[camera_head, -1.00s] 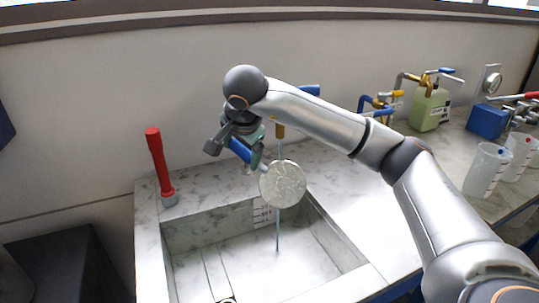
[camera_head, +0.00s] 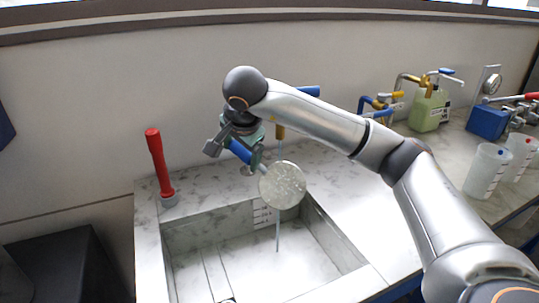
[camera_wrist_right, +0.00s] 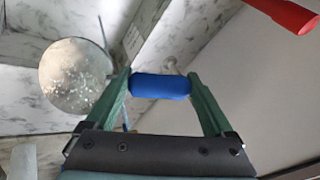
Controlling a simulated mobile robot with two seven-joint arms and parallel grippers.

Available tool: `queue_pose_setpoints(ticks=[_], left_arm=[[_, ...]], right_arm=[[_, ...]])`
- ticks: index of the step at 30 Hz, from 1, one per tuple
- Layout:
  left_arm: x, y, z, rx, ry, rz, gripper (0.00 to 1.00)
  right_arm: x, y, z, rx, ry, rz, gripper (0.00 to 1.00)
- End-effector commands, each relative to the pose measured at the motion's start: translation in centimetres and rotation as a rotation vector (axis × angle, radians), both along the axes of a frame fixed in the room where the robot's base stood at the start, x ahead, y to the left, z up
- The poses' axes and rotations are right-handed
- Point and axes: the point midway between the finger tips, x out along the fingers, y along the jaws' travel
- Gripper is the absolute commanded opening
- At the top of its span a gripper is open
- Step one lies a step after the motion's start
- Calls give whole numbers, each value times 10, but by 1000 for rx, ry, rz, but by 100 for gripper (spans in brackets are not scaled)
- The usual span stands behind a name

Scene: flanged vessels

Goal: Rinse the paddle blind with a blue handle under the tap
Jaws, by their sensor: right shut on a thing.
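The paddle blind (camera_head: 283,185) is a round, pale disc with a speckled, wet-looking face and a blue handle (camera_head: 240,151). My right gripper (camera_head: 247,154) is shut on the blue handle and holds the disc above the sink. In the right wrist view the green fingers (camera_wrist_right: 160,88) stand at either end of the blue handle (camera_wrist_right: 161,86), with the disc (camera_wrist_right: 75,76) to the left. The tap (camera_head: 280,131) is mostly hidden behind my arm. A thin water stream (camera_head: 278,237) shows below the disc, down to the sink floor. My left gripper is not in view.
The marble sink (camera_head: 150,240) lies under the disc. A red-handled item (camera_head: 158,165) stands on its back left rim. On the counter at right are a green bottle (camera_head: 428,110), a blue box (camera_head: 487,121) and clear beakers (camera_head: 486,172).

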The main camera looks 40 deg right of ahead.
Motion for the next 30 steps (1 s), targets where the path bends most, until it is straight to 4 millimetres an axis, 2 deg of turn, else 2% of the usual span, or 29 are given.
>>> queue_pose_setpoints(ticks=[11, 30], left_arm=[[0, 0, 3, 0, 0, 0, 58], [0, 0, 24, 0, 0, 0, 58]], right_arm=[[-1, 2, 6, 0, -5, 1, 0], [-31, 35, 41, 0, -4, 1, 0]])
